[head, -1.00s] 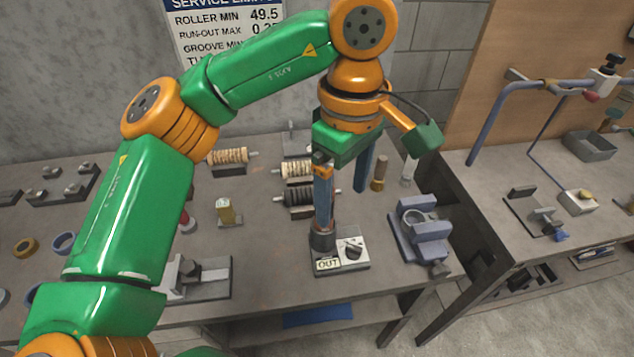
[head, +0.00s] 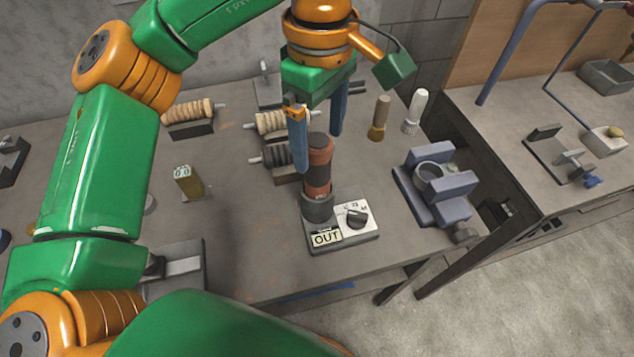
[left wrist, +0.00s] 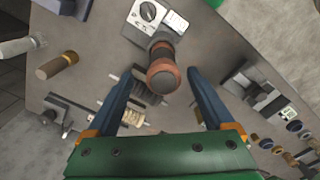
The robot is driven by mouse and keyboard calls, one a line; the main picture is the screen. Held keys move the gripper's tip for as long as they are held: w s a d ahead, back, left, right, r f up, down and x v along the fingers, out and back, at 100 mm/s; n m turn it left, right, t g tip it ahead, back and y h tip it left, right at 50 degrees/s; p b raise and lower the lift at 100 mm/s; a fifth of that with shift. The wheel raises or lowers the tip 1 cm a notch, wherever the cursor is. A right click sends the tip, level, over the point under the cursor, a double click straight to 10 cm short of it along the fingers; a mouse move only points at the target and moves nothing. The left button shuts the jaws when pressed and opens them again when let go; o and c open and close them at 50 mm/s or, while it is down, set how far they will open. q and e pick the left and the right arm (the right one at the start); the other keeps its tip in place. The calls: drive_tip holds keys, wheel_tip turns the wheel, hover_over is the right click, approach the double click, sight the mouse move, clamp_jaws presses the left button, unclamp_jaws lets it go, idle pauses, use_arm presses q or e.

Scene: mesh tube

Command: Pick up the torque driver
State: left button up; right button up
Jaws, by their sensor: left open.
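The torque driver (head: 319,165) has a reddish-brown grip with a dark top. It stands upright in the dark cup of a holder (head: 372,237) that has a dial and an "OUT" label. My left gripper (head: 318,148) is open, with its blue fingers pointing down beside and behind the driver's upper part. In the left wrist view the driver (left wrist: 163,76) shows between the two spread fingers (left wrist: 158,92), towards their tips, with nothing gripped. Whether a finger touches it I cannot tell. The right gripper is not in view.
A blue-grey vise-like fixture (head: 438,186) stands right of the holder. Rollers on stands (head: 188,111) lie behind and to the left. Two brushes (head: 380,118) stand at the back. A small yellowish block (head: 188,182) is on the left. A gap separates this bench from the right one.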

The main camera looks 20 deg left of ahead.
sight(318, 170)
use_arm(q)
drive_tip(key=f, duration=0.2)
drive_tip(key=f+p, duration=0.1)
drive_tip(key=f, duration=0.3)
drive_tip(key=shift+s+a+f+p, duration=0.1)
drive_tip(key=shift+s+f+p, duration=0.1)
drive_tip(key=shift+s+p, duration=0.1)
drive_tip(key=shift+w+f, duration=0.1)
drive_tip(key=shift+f, duration=0.2)
clamp_jaws()
